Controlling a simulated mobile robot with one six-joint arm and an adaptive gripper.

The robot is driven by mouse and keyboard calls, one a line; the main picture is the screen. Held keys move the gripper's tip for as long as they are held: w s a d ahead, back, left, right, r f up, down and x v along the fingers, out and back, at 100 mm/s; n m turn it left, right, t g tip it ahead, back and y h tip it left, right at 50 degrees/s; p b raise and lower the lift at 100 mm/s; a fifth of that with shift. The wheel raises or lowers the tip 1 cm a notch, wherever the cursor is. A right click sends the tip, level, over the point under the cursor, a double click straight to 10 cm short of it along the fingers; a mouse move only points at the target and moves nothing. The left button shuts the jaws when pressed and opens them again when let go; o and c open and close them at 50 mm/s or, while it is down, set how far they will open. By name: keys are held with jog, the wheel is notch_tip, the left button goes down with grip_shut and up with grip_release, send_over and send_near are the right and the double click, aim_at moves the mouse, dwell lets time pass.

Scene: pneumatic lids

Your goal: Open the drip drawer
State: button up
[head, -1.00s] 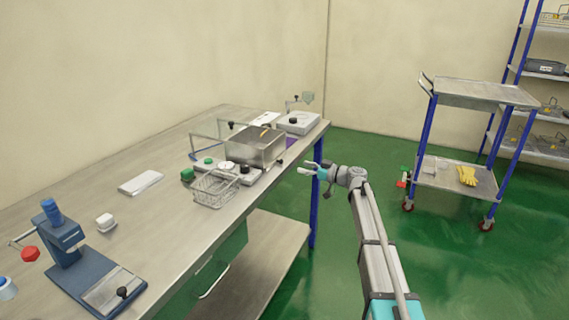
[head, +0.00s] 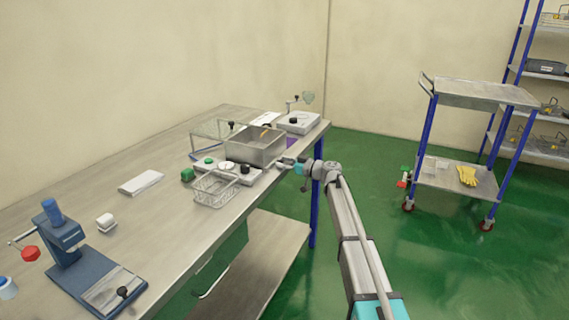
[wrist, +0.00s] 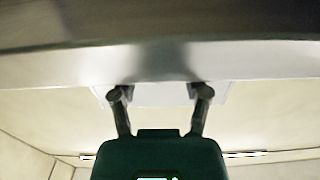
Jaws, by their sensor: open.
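A steel box (head: 262,150) with an open top stands near the far right end of the bench. No part is clearly marked as the drip drawer. My gripper (head: 284,162) is open and empty at the bench's front edge, close to the box's lower right side. In the wrist view its two fingers (wrist: 162,92) are spread below a wide metal surface (wrist: 150,60), with a pale patch between and behind the tips. Contact cannot be told. A green unit (head: 222,262) with a bar handle (head: 212,281) hangs under the bench.
A blue press (head: 70,245) stands at the near end. A trolley (head: 480,95) is at right; green floor between is clear.

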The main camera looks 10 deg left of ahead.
jog(key=shift+c, duration=0.2)
grip_shut()
